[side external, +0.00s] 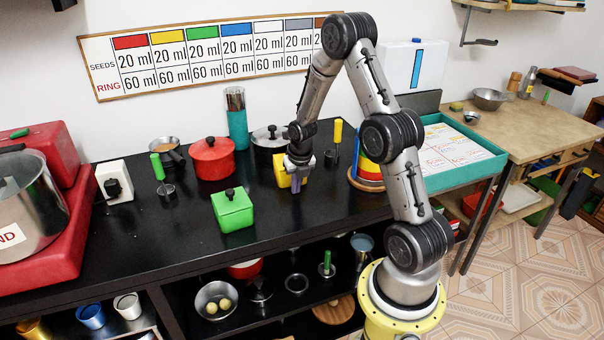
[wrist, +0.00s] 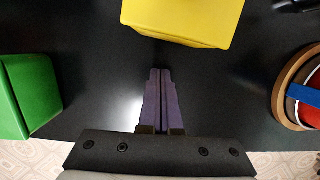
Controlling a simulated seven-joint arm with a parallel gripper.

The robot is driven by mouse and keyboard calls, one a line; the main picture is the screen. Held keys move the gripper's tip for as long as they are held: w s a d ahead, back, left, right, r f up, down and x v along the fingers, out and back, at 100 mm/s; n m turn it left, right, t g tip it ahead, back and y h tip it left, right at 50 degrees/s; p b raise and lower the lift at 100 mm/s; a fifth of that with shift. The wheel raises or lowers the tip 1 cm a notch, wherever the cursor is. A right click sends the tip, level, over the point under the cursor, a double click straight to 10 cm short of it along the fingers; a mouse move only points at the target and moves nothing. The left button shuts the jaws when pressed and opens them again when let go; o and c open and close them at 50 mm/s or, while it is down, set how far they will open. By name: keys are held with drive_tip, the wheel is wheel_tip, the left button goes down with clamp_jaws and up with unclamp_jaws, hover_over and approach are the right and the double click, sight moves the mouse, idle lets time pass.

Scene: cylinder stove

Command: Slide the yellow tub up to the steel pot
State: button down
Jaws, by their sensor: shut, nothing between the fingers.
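The yellow tub (side external: 281,176) stands on the black counter, partly hidden behind my gripper in the side view. In the wrist view the yellow tub (wrist: 185,18) is at the top edge, cut off by the frame. The steel pot (side external: 266,148), with a black-knobbed lid, stands farther back toward the wall, behind the tub; I do not see it in the wrist view. My gripper (side external: 297,188) points down on the tub's near side. In the wrist view its purple fingers (wrist: 160,73) are together and empty, with a gap of counter between them and the tub.
A green lidded box (side external: 232,209) stands to the left, also in the wrist view (wrist: 28,95). A ring stack (side external: 368,173) stands to the right. A red pot (side external: 212,158) is left of the steel pot. Counter around my fingers is clear; its front edge is close.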

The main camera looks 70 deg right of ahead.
drive_tip(key=s+a+r+t, duration=0.1)
drive_tip(key=a+r+t, duration=0.1)
drive_tip(key=a+r, duration=0.85)
drive_tip(key=s+a+r+t, duration=0.15)
drive_tip(key=a+r, duration=0.45)
drive_tip(key=r, duration=0.9)
drive_tip(key=s+a+m+y, duration=0.1)
drive_tip(key=s+a+m, duration=0.4)
drive_tip(key=m, duration=0.8)
drive_tip(key=s+a+m+y, duration=0.1)
drive_tip(key=s+a+m, duration=0.4)
drive_tip(key=s+m, duration=0.6)
drive_tip(key=m, duration=0.3)
drive_tip(key=shift+f, duration=0.4)
